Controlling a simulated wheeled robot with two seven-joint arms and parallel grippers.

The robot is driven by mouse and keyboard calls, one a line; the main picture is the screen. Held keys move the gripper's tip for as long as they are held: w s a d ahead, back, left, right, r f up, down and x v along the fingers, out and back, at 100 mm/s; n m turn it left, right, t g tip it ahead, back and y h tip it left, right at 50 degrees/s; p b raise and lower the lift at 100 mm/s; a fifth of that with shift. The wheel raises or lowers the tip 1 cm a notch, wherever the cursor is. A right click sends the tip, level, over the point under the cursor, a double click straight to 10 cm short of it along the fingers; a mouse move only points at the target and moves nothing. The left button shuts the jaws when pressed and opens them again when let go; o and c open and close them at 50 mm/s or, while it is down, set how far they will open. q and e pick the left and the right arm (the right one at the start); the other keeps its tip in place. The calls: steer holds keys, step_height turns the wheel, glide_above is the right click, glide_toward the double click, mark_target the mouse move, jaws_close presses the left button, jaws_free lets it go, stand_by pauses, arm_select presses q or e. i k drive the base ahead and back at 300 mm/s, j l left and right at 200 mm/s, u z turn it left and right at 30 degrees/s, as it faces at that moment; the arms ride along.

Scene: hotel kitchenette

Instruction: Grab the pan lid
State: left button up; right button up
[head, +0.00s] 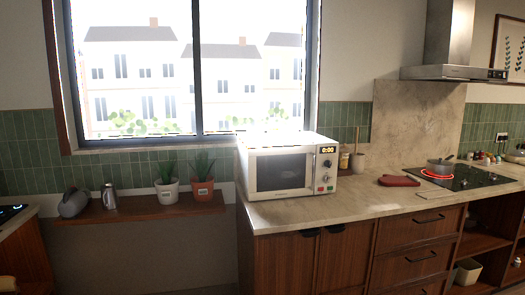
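A grey pan (438,170) sits on the black cooktop (467,179) at the right of the counter. Its top looks covered by a lid (440,162) with a small knob, but it is too small to tell clearly. A red glowing ring shows around the pan's base. Neither of my grippers is in view.
A white microwave (288,168) stands on the left end of the counter (345,205). A red folded cloth or mitt (399,181) lies left of the cooktop. The counter front between them is clear. The range hood (455,73) hangs above the cooktop. Potted plants (167,191) stand on a low shelf (130,212).

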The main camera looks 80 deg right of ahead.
mark_target(440, 162)
steer(key=z, duration=4)
